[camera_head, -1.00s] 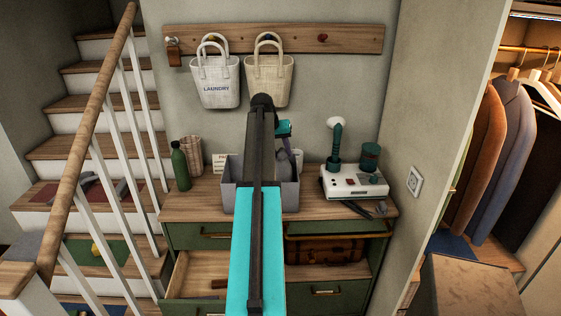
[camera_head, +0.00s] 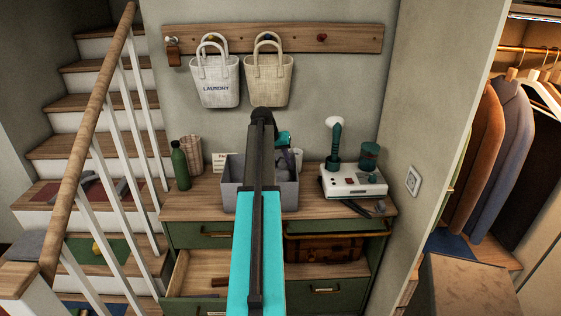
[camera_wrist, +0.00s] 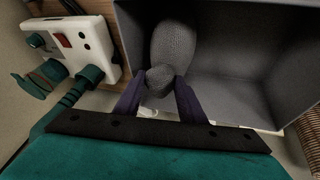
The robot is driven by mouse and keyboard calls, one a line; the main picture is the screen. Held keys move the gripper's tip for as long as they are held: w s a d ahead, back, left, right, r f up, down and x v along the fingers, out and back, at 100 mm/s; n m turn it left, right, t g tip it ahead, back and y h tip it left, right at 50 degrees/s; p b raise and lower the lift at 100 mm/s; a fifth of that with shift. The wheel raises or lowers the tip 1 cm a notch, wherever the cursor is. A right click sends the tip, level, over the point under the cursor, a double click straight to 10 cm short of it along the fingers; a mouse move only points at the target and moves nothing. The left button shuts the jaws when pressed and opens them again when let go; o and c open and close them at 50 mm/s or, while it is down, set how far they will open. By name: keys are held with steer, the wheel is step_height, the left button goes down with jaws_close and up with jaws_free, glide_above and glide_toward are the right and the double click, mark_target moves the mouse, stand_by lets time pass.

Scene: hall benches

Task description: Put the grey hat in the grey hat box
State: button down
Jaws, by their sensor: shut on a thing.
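The grey hat (camera_wrist: 174,45), a knitted, rounded form, is pinched at its near end between the two dark purple fingers of my gripper (camera_wrist: 160,84). In the wrist view it hangs over the inside of the grey hat box (camera_wrist: 240,50), near one wall. I cannot tell whether it touches the box floor. In the head view the open grey hat box (camera_head: 287,196) stands on the wooden dresser top, partly hidden by my arm. The fingers and most of the hat are hidden there by my arm and the box.
A white device (camera_head: 352,182) with green parts stands right of the box. A green bottle (camera_head: 180,167) and a wicker holder (camera_head: 192,150) stand to its left. Two bags (camera_head: 216,82) hang above. A lower-left drawer (camera_head: 200,272) is pulled open.

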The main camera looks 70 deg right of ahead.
steer(key=shift+f, duration=0.1)
steer(key=c, duration=1.2)
jaws_free()
steer(key=shift+o, duration=0.2)
steer(key=b+v, duration=0.3)
steer(key=v, duration=0.9)
